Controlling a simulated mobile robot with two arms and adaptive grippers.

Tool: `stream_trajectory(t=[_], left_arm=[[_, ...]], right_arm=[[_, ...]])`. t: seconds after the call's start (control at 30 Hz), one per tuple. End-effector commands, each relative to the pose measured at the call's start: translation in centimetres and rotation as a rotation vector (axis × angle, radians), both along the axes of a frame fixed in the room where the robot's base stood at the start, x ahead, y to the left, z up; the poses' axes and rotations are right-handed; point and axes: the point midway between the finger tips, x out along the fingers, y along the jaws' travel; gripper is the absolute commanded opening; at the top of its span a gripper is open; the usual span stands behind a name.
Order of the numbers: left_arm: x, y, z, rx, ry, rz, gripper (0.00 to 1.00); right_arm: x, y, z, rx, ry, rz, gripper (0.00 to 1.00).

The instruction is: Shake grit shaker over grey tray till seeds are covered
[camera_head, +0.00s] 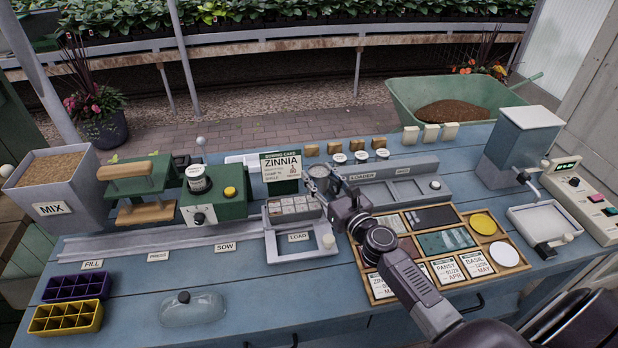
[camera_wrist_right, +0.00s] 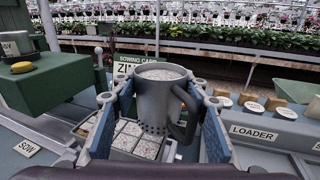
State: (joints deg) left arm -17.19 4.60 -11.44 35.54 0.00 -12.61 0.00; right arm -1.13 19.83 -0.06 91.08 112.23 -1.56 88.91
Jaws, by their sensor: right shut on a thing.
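The grit shaker (camera_head: 318,177) is a grey metal cup with a side handle. In the right wrist view the shaker (camera_wrist_right: 153,100) looks upright, with pale speckled grit at its top and small holes low on its wall. My right gripper (camera_head: 328,189) is shut on it, one finger on each side. The grey tray (camera_head: 270,222) sits at the LOAD station, below and slightly left of the shaker. Its cells (camera_wrist_right: 150,147) show pale, speckled contents in the wrist view; the shaker hides some of them. How fully the seeds are covered I cannot tell. My left gripper is not in view.
The ZINNIA sowing card (camera_head: 281,167) stands behind the tray. A wooden card rack (camera_head: 461,290) lies under my right arm. The bench front, around a clear dome (camera_head: 193,308), has free room.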

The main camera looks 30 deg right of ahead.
Motion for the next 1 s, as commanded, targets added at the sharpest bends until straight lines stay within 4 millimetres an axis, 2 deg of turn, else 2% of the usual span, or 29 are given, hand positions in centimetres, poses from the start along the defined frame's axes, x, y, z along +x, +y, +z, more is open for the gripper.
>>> stream_trajectory(t=[0.17,0.43,0.57,1.0], left_arm=[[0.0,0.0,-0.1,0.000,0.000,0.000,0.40],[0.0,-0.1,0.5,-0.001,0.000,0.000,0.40],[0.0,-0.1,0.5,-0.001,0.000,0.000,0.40],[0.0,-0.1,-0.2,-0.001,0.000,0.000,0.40]], right_arm=[[-0.3,-1.0,0.2,0.000,-0.003,0.001,0.10],[0.4,1.4,0.2,0.003,-0.002,0.001,0.10],[0.5,1.7,0.1,0.000,-0.002,0.000,0.10],[-0.8,-2.8,0.0,-0.001,-0.001,0.002,0.10]])
